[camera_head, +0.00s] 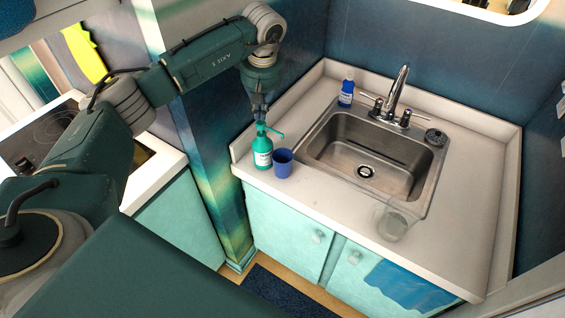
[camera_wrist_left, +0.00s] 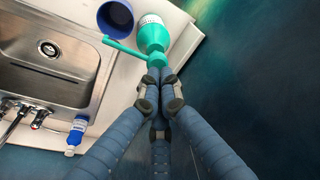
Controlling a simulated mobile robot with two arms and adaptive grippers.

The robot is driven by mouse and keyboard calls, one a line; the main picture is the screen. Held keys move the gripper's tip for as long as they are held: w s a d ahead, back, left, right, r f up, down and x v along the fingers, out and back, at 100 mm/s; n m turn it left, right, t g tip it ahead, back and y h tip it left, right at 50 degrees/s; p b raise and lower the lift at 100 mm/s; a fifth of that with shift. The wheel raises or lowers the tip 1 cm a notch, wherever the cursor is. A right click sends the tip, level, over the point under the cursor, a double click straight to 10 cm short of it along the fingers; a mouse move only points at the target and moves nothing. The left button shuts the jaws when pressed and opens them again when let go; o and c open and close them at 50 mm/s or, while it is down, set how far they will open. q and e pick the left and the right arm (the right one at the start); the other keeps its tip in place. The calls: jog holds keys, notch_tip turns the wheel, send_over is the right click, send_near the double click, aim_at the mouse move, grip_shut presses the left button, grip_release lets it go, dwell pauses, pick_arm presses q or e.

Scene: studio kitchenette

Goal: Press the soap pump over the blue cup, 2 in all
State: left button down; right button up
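The green soap pump bottle (camera_head: 262,154) stands upright near the counter's left end, with a white label on its front. Its pump head and long nozzle (camera_wrist_left: 122,50) show in the left wrist view. The dark blue cup (camera_head: 282,163) stands upright just right of the bottle; it also shows in the left wrist view (camera_wrist_left: 115,18). In the head view the nozzle tip is above the cup. My left gripper (camera_head: 259,108) points down over the pump with its fingertips (camera_wrist_left: 161,78) together. They are at the pump head; whether they touch it I cannot tell. My right gripper is out of view.
A steel sink (camera_head: 368,155) with a faucet (camera_head: 397,92) is right of the cup. A blue bottle (camera_head: 347,88) stands behind the sink's left side. A clear glass (camera_head: 394,222) stands at the front right. A blue-green pillar (camera_head: 215,140) rises left of the counter.

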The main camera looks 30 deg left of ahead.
aim_at(260, 123)
pick_arm(q)
jog(key=shift+f, duration=0.1)
jog(key=shift+s+f+b, duration=0.1)
jog(key=shift+f+b, duration=0.8)
jog(key=shift+f, duration=0.5)
jog(key=shift+r+p, duration=1.1)
jog(key=shift+r, duration=0.45)
notch_tip(260, 123, up, 6)
jog(key=p, duration=0.4)
